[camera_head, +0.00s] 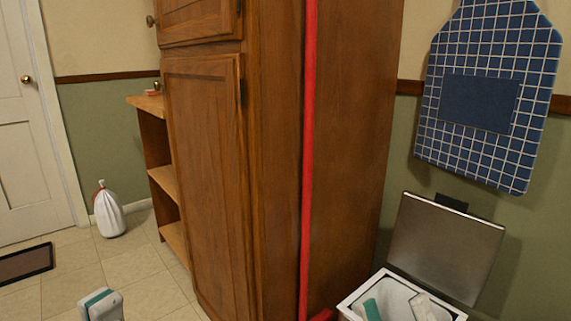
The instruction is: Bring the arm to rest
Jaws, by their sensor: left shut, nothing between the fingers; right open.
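Neither my left nor my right gripper can be made out in the head view. At the bottom left edge a pale grey, block-shaped thing with a teal band (100,305) is cut off by the frame, and I cannot tell what it is.
A tall wooden cabinet (205,170) with a red pole (309,160) fills the middle. An open white bin (352,306) holding teal and white items is at the bottom right, its lid (445,245) raised. A white bag (110,215) and a dark mat (25,264) lie on the left floor.

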